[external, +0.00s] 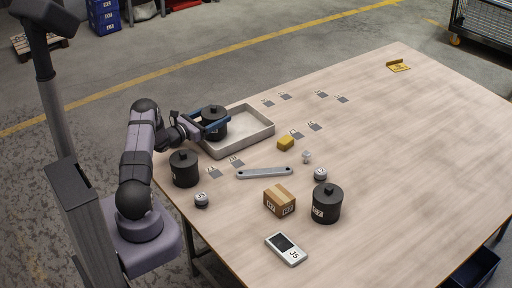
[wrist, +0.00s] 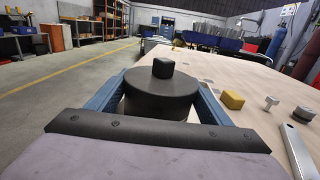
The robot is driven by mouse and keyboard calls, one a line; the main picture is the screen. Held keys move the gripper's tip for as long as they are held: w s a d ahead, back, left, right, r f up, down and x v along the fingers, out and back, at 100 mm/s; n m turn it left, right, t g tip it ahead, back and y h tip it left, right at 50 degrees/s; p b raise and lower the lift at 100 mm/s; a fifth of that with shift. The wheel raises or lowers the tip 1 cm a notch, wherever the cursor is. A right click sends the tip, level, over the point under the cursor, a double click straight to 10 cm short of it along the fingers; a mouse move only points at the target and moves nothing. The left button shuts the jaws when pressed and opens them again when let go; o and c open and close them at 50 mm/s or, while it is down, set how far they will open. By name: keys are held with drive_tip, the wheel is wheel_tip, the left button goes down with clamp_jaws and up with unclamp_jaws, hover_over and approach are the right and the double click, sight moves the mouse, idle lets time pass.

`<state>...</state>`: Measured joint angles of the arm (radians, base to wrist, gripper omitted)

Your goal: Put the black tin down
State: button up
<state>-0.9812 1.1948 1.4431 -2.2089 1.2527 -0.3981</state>
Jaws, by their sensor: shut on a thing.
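My gripper (external: 207,121) is shut on a black tin (external: 214,125), a dark cylinder with a square knob on its lid. In the external view the held tin is at the left part of a shallow grey tray (external: 262,119), upright; I cannot tell whether it touches the tray floor. In the wrist view the tin (wrist: 162,95) sits between my two blue fingers, its lower part hidden by the gripper body. Two similar black tins stand on the table, one near my base (external: 184,170) and one at the front (external: 327,205).
Around the tray lie a yellow block (external: 285,143), a grey bar wrench (external: 264,173), a white bolt-like piece (external: 306,157), a cardboard box (external: 280,201), a handheld device (external: 286,249) and two small round weights (external: 320,174) (external: 201,200). A yellow bracket (external: 398,66) lies far back. The table's right side is clear.

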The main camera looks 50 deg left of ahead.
sight(204, 122)
drive_tip(key=shift+f, duration=0.45)
drive_tip(key=shift+f, duration=0.1)
drive_tip(key=o, duration=1.2)
drive_tip(key=shift+o, duration=0.2)
drive_tip(key=shift+s, duration=0.15)
drive_tip(key=s, duration=0.4)
drive_tip(key=s+d+b, duration=0.1)
drive_tip(key=s, duration=0.2)
drive_tip(key=shift+s, duration=0.1)
